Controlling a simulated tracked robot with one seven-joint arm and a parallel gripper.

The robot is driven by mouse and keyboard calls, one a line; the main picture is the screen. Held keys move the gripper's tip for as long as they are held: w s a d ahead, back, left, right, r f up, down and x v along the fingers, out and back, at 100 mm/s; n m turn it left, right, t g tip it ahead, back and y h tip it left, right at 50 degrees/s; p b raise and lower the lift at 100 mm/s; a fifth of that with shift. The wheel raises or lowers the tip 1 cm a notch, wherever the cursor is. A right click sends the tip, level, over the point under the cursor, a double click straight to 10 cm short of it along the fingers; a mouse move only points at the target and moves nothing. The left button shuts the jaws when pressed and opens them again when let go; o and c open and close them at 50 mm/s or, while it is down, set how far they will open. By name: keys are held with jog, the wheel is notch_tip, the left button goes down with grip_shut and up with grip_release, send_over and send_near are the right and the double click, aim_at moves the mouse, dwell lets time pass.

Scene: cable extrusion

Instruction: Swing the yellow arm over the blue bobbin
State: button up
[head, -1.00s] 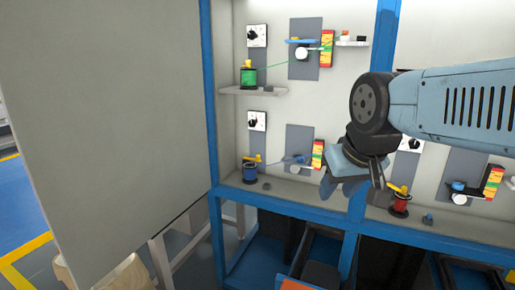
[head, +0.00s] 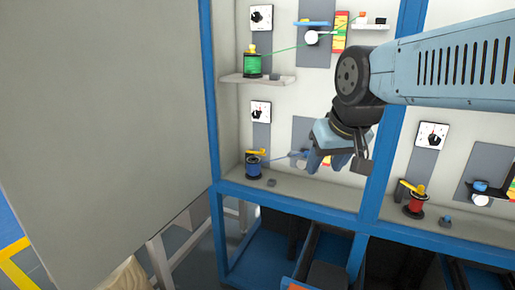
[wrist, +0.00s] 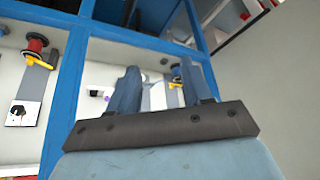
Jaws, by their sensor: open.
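The blue bobbin (head: 253,168) stands upright on the lower shelf at the left of the head view. The yellow arm (head: 256,152) lies at the top of the blue bobbin; whether it touches is too small to tell. A blue line runs right from the bobbin towards the gripper.
A blue frame post (head: 385,150) stands just right of my gripper. A red bobbin (head: 416,203) with its own yellow arm is right of it. A green bobbin (head: 252,65) stands on the upper shelf (head: 258,79). A large grey panel (head: 110,110) fills the left.

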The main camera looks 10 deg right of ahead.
jog(key=w+r, duration=0.1)
jog(key=w, duration=1.3)
jog(key=g, duration=0.1)
send_near(262, 150)
jog(key=w+x, duration=0.1)
jog(key=x, duration=0.5)
jog(key=shift+w+d+f+h, duration=0.1)
jog(key=shift+w+f+h, duration=0.25)
jog(key=shift+f, duration=0.1)
jog(key=shift+w+f, duration=0.3)
jog(key=shift+f, duration=0.35)
